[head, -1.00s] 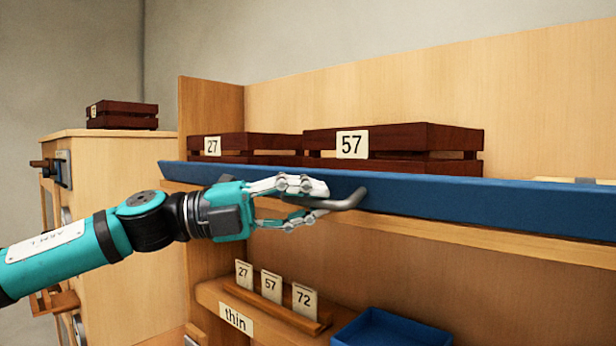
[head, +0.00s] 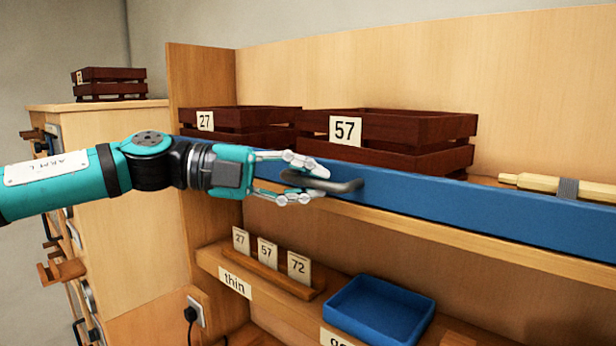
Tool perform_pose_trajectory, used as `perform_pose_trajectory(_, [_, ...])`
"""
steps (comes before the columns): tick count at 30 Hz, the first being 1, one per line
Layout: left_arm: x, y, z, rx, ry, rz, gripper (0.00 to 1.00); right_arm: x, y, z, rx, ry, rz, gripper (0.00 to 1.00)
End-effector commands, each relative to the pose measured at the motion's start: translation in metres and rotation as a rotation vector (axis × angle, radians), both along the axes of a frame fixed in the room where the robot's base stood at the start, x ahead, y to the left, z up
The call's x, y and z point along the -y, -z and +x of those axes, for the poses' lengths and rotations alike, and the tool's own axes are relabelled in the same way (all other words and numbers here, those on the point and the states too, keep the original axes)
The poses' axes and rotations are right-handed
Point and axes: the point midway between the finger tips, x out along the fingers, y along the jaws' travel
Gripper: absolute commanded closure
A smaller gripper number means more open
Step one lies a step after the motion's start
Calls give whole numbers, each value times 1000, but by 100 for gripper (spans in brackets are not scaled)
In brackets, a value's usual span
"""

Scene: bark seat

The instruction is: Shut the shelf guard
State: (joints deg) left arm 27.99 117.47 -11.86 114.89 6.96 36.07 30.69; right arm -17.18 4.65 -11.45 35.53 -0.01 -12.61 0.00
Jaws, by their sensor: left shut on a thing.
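The shelf guard (head: 450,206) is a long blue bar along the front edge of the upper shelf. A grey handle (head: 345,186) sticks out from its front face. My left gripper (head: 309,182) comes in from the left, in front of the guard, with its fingers shut on the handle. The guard's left end is partly hidden behind my left arm. Two dark red slatted crates stand behind the guard, marked 27 (head: 235,140) and 57 (head: 420,130). My right gripper is not in view.
A yellow tool with a grey band (head: 540,184) lies on the upper shelf at right. Below are a card holder (head: 270,275), a blue tray (head: 380,310) and a "thin" label. A wooden cabinet (head: 110,220) with another crate (head: 108,84) stands at left.

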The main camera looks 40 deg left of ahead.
Motion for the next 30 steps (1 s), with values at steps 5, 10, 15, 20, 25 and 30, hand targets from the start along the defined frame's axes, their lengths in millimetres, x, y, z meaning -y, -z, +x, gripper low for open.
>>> perform_pose_trajectory(5, [1,2,0,-1,4,4,100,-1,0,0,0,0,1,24])
perform_pose_trajectory(10, [1,2,0,-1,3,2,77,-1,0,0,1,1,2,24])
perform_pose_trajectory(15, [0,1,0,-1,2,2,77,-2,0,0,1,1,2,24])
perform_pose_trajectory(20, [-5,-1,-4,2,1,2,77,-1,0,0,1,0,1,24])
perform_pose_trajectory(25, [-23,-6,-19,6,-1,1,77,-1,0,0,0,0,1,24])
perform_pose_trajectory(30, [-51,-11,-42,7,-3,2,77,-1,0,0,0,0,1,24])
